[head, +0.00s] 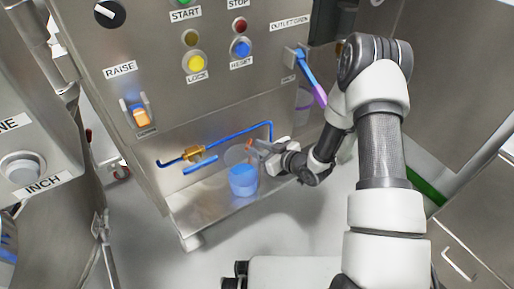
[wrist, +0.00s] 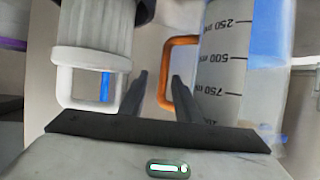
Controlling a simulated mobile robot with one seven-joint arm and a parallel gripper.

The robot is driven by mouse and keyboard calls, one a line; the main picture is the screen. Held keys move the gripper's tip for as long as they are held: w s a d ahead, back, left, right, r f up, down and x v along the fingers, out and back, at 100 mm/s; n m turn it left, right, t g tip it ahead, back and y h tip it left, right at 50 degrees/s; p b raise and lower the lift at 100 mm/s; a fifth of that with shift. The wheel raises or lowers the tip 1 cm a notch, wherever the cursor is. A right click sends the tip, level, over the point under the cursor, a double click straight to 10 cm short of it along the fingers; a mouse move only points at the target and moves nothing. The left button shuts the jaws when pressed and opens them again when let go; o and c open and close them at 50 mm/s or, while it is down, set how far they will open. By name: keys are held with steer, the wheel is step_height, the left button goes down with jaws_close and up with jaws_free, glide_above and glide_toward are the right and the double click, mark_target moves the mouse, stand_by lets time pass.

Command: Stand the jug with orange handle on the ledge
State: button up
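The jug with orange handle (head: 242,178) is clear with blue liquid inside. In the head view it looks upright over the metal ledge (head: 205,215) at the foot of the panel; I cannot tell for sure whether its base touches. My gripper (head: 268,152) is at the jug's right side. In the wrist view, the jug's marked wall (wrist: 222,60) is at the right and its orange handle (wrist: 165,72) stands just beyond my gripper (wrist: 160,85). The two dark fingers are apart, with a visible gap between them, and do not look closed on the handle.
A blue-purple lever (head: 312,77) hangs at upper right. A white ribbed body with a white loop (wrist: 92,50) is at the wrist view's left. The ledge's front left part is bare.

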steer(key=p+v, duration=0.2)
steer(key=v, duration=1)
steer(key=shift+p, duration=0.35)
stand_by(0.7)
